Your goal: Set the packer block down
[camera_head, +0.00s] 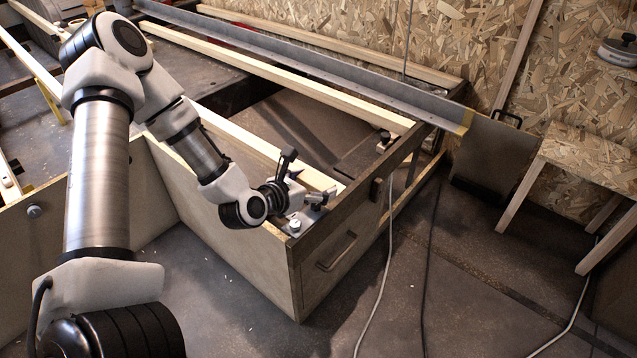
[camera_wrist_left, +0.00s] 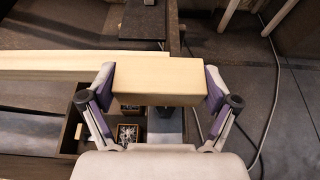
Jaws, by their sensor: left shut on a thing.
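The packer block (camera_wrist_left: 160,78) is a pale wooden block, seen crosswise in the left wrist view. My left gripper (camera_head: 303,178) is shut on it, with one finger pressed at each end; the fingers also show in the left wrist view (camera_wrist_left: 160,88). In the head view the gripper is over the near corner of the wooden bench frame, beside the end of a pale timber rail (camera_head: 318,179). I cannot make out the block clearly there. Whether its underside touches anything is hidden. My right gripper is not in view.
A small tray of screws (camera_wrist_left: 127,134) lies beneath the gripper in the left wrist view. A long grey metal angle (camera_head: 330,72) runs along the back of the frame. A chipboard-topped stool (camera_head: 590,155) stands right. Cables (camera_head: 385,265) hang to the floor.

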